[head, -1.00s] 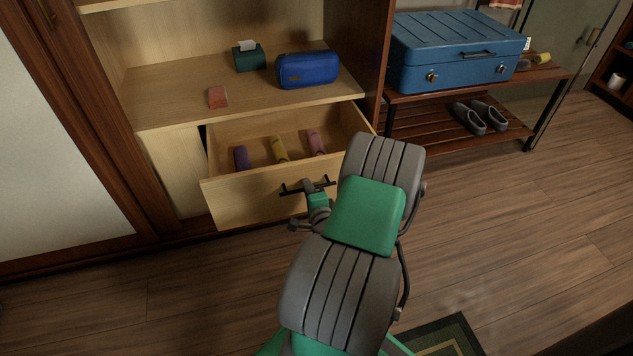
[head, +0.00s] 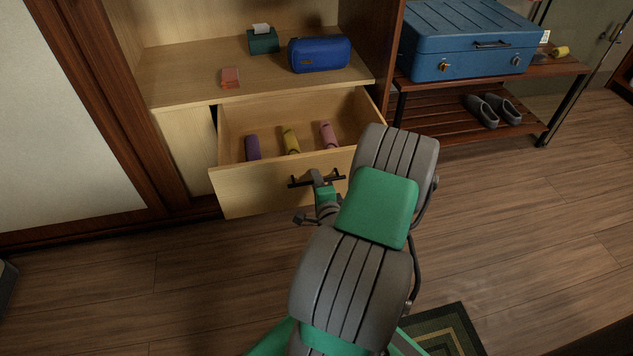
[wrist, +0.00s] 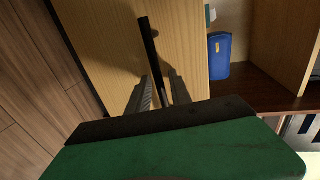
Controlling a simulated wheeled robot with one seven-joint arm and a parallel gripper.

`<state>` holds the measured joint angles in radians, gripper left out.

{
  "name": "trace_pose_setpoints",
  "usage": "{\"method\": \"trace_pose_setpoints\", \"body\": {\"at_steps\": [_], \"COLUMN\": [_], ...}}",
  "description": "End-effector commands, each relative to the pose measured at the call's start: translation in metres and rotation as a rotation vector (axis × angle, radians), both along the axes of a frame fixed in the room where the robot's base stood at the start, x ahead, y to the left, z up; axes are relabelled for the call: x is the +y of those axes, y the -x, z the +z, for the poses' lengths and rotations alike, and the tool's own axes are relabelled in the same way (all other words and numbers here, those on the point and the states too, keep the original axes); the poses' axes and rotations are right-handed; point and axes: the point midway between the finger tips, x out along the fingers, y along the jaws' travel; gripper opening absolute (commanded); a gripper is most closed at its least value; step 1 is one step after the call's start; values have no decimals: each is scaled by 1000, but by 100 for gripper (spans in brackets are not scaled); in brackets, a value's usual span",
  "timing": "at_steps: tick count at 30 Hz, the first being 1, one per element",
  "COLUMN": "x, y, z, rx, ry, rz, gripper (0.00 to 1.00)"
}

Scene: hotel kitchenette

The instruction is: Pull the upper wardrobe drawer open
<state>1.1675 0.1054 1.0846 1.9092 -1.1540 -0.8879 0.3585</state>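The upper wardrobe drawer (head: 245,191) is light wood and stands pulled out below the open shelf. Its dark bar handle (head: 300,183) is on the front panel; the handle also shows in the wrist view (wrist: 148,40). My gripper (head: 319,178) is at the handle, in front of the drawer. In the wrist view its two fingers (wrist: 162,90) lie on either side of the bar and look closed on it. Purple (head: 253,148), yellow (head: 291,141) and pink (head: 328,135) rolled items lie inside the drawer. My arm hides the drawer's right front.
The shelf above holds a blue case (head: 319,54), a dark green box (head: 263,42) and a small red item (head: 230,77). A blue suitcase (head: 470,45) and grey shoes (head: 490,110) are on the bench at right. The wooden floor (head: 215,285) is clear; a mat (head: 447,330) lies front right.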

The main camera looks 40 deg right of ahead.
Motion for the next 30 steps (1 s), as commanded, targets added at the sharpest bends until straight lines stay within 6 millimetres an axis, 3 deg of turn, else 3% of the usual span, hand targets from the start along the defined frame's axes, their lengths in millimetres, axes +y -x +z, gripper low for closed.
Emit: {"method": "trace_pose_setpoints", "body": {"at_steps": [11, 21, 30], "x": [1, 30, 39], "y": [5, 57, 66], "z": [1, 15, 18], "rx": [1, 2, 0], "ry": [-1, -1, 1], "rz": [-3, -7, 0], "gripper": [32, 32, 32]}}
